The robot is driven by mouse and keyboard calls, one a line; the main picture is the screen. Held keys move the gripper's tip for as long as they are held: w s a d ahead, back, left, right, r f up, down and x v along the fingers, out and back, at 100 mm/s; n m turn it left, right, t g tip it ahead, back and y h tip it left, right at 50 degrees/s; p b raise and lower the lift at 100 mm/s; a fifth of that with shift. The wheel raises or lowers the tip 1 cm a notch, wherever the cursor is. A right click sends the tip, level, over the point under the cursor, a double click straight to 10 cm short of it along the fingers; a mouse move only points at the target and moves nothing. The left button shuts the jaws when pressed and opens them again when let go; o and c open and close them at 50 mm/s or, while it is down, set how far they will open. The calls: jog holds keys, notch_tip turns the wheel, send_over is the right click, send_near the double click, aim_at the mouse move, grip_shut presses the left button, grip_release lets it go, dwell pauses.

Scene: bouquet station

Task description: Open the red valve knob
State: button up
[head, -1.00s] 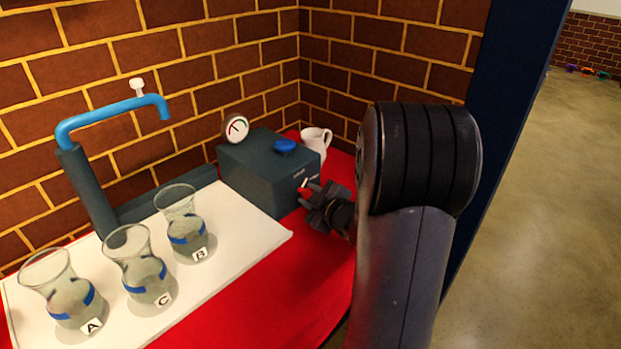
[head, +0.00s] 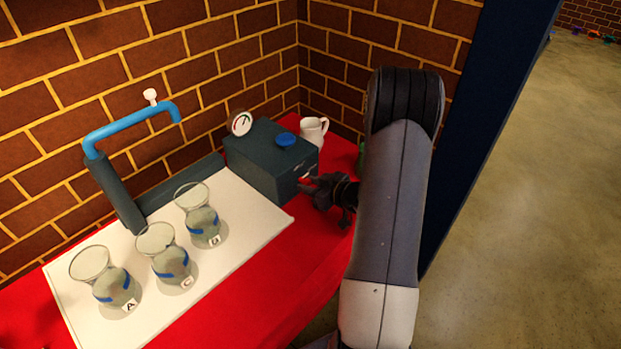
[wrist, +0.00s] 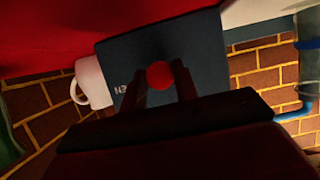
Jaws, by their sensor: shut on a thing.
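The red valve knob (wrist: 159,75) is a small round ball in the wrist view, in front of the dark box. The box (head: 262,165) stands at the back of the table near the wall corner, and its face also shows in the wrist view (wrist: 207,58). My gripper (head: 305,184) is at the box's right-hand face. In the wrist view its two fingers (wrist: 161,82) stand on either side of the knob, and it is shut on it. The picture is dark around the fingertips.
A blue knob (head: 286,140) and a round gauge (head: 241,124) are on the box. A white mug (head: 313,130) stands behind it. Several labelled glass vases stand on the white mat (head: 250,222) at left, below a blue pipe (head: 130,128). A dark panel (head: 490,130) edges the right side.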

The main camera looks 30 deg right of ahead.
dwell(0.4)
jog(key=o, duration=1)
jog(key=shift+c, duration=0.2)
jog(key=v, duration=1)
jog(key=shift+s+d, duration=0.15)
jog(key=shift+s, duration=0.2)
